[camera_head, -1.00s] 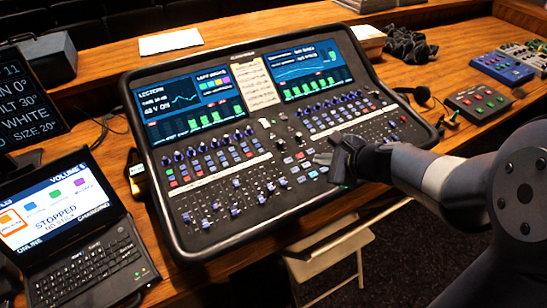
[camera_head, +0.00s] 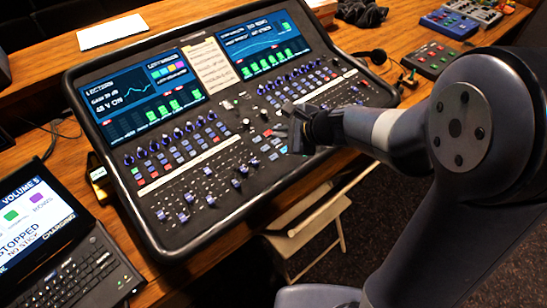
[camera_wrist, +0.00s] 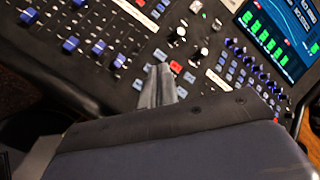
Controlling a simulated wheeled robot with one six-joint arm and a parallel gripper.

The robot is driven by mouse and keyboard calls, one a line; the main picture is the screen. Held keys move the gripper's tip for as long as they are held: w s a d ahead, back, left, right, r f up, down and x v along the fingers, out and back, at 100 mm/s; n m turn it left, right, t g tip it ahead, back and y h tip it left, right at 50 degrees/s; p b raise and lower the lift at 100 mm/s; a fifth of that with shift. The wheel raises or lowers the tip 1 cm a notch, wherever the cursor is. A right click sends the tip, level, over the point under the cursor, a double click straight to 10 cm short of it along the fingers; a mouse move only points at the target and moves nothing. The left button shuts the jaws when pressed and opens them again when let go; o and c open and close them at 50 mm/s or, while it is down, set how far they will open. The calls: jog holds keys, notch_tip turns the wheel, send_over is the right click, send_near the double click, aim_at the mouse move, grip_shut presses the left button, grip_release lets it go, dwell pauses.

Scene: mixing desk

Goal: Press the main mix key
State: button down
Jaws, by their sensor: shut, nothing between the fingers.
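The mixing desk (camera_head: 203,213) fills the middle of the head view, with two screens, rows of blue knobs and faders, and a centre block of small keys (camera_head: 262,145). My gripper (camera_head: 284,124) is shut and empty over the desk, just right of that centre block. In the wrist view my gripper's fingertips (camera_wrist: 160,72) lie together, pointing at a red-lit key (camera_wrist: 176,67) among grey-blue keys. Whether the fingertips touch the panel cannot be told. Key labels are too small to read, so the main mix key cannot be singled out. The gripper hides some keys.
A laptop (camera_head: 80,270) stands at the lower left. A paper sheet (camera_head: 112,32) lies behind the desk. A small box with red buttons (camera_head: 428,60) and a headset (camera_head: 375,57) sit to the right. A folding chair (camera_head: 300,222) stands in front.

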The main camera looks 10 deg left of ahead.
jog(key=f+b, duration=0.4)
jog(key=f, duration=0.1)
jog(key=f+b, duration=0.2)
jog(key=shift+w+a+f, duration=0.25)
jog(key=shift+a+f, duration=0.05)
dwell(1.7)
jog(key=shift+f+b, duration=0.4)
jog(key=shift+b, duration=0.1)
jog(key=shift+f+b, duration=0.3)
jog(key=shift+b, duration=0.05)
dwell(0.5)
jog(key=shift+r, duration=0.15)
jog(key=shift+r+p, duration=0.55)
jog(key=shift+r, duration=0.05)
jog(key=r+p, duration=0.4)
jog(key=r, duration=0.1)
jog(key=shift+s+d, duration=0.15)
jog(key=shift+d, duration=0.05)
